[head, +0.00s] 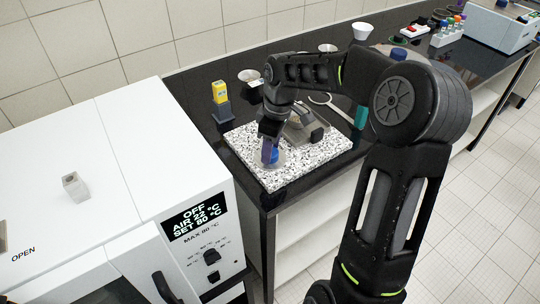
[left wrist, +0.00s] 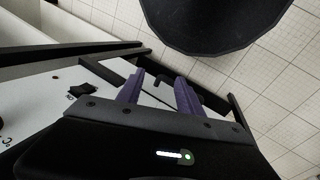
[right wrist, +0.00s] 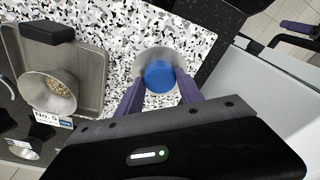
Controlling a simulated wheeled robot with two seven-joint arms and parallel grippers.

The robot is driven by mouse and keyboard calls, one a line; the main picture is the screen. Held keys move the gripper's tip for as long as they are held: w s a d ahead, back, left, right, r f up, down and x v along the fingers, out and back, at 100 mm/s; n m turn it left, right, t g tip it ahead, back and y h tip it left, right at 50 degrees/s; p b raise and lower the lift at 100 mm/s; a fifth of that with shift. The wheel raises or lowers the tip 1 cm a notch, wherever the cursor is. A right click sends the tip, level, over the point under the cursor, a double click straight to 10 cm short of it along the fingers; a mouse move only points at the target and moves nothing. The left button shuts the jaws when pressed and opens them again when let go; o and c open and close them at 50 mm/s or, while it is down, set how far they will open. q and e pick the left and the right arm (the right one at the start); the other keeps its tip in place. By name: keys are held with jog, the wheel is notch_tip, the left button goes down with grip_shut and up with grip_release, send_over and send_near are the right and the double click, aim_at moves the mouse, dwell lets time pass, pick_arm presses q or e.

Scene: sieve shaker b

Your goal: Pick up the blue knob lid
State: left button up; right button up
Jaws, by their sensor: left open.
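The blue knob lid shows in the right wrist view as a round blue knob (right wrist: 160,77) on a pale grey disc (right wrist: 150,57), resting on the speckled slab (right wrist: 113,50). In the head view its blue knob (head: 274,156) is partly hidden by my right gripper (head: 269,150), which points down over it. In the right wrist view the two purple fingers of the right gripper (right wrist: 161,78) stand on either side of the knob, very close to it; I cannot tell whether they press on it. My left gripper (left wrist: 160,82) is open and empty, away from the lid.
A metal pan (right wrist: 93,75) with a bowl of grains (right wrist: 48,92) lies on the slab beside the lid. A yellow-topped device (head: 220,93) stands behind the slab. A white oven (head: 110,170) is at left. A white cup (head: 362,31) stands farther back.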

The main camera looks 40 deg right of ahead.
jog(key=c, duration=0.8)
jog(key=shift+r, duration=0.1)
jog(key=shift+c, duration=0.2)
notch_tip(320, 180, up, 10)
jog(key=b, duration=0.1)
dwell(0.4)
